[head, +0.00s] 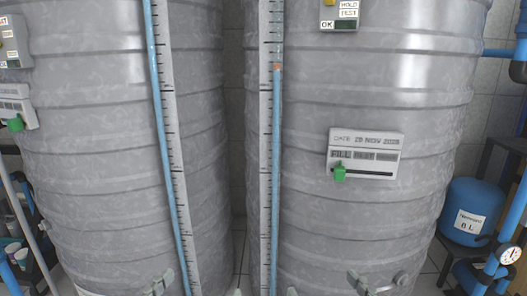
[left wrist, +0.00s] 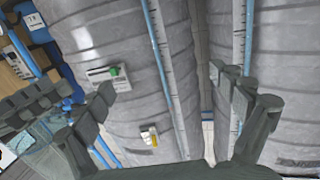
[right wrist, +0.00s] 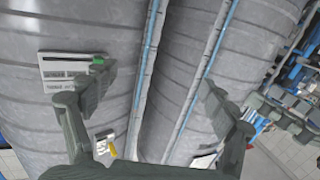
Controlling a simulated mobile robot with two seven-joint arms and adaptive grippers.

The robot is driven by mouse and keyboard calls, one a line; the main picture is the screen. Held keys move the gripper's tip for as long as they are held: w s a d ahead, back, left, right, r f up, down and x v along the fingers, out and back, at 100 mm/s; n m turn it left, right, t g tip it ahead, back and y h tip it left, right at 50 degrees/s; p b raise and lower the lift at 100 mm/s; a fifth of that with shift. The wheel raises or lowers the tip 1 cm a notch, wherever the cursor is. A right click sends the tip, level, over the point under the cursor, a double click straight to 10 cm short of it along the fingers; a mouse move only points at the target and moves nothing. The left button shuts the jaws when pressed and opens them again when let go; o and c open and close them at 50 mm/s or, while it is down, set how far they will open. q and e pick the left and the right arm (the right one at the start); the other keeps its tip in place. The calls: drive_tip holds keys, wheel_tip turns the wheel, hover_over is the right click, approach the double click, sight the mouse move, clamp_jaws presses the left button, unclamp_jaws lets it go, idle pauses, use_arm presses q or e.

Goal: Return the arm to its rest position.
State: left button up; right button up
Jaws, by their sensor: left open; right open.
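My right gripper (head: 325,287) shows only as fingertips at the bottom edge of the head view, low before the right grey tank (head: 420,215). In the right wrist view its fingers (right wrist: 160,83) are spread and nothing is between them. My left gripper (head: 198,289) also shows only as tips at the bottom edge of the head view, left of the right one. In the left wrist view its fingers (left wrist: 160,85) are wide apart and empty. Most of both arms is hidden in the head view.
The left grey tank (head: 90,170) stands beside the right one. The right tank carries a dated plate (head: 383,142) with a green slider (head: 339,172) and a control box (head: 340,13). A blue vessel (head: 476,207), pipes and a gauge (head: 510,254) stand at right. A narrow gap separates the tanks.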

use_arm(q)
drive_tip(key=s+a+f+g+y+p, duration=0.1)
drive_tip(key=a+f+g+y+p, duration=0.2)
drive_tip(key=f, duration=0.5)
drive_tip(key=a+f+g+y+p, duration=0.15)
drive_tip(key=a+f+g, duration=0.25)
drive_tip(key=f, duration=0.4)
use_arm(e)
drive_tip(key=s+d+f+g+h, duration=0.1)
drive_tip(key=d+f+g+h, duration=0.2)
drive_tip(key=f, duration=0.5)
drive_tip(key=s+d+f+g+h, duration=0.1)
drive_tip(key=d+f+g, duration=0.25)
drive_tip(key=f, duration=0.45)
use_arm(q)
drive_tip(key=s+a+f+n+g+y+p, duration=0.2)
drive_tip(key=s+a+f+g+p, duration=0.2)
drive_tip(key=s+a+f, duration=0.5)
wheel_tip(320, 180, down, 2)
drive_tip(key=s+g, duration=0.2)
drive_tip(key=shift+a+g, duration=0.4)
use_arm(e)
drive_tip(key=s+d+f+m+g+h, duration=0.2)
drive_tip(key=s+d+f+g, duration=0.5)
drive_tip(key=s+d+f, duration=0.3)
drive_tip(key=shift+s+d+f, duration=0.2)
